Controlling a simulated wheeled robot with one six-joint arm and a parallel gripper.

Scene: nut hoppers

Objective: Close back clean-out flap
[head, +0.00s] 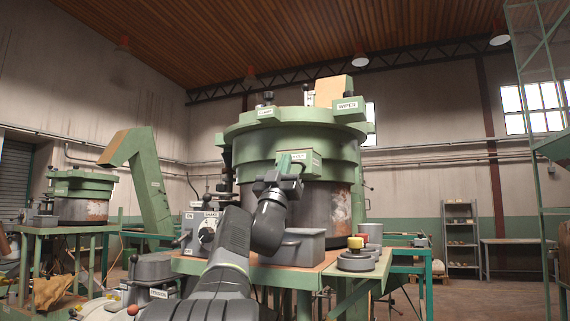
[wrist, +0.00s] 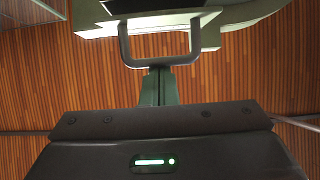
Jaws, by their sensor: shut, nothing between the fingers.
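The handle hangs from a pale green plate-like part (wrist: 190,18), possibly the flap. The flap cannot be made out clearly in the head view, and its label is too small to read.
A grey tray (head: 302,246) and a control box with a dial (head: 206,234) sit below the hopper. Round grey weights (head: 356,262) stand on the right shelf. A second hopper (head: 80,200) stands at left. Floor at right is mostly clear before the shelving (head: 460,235).

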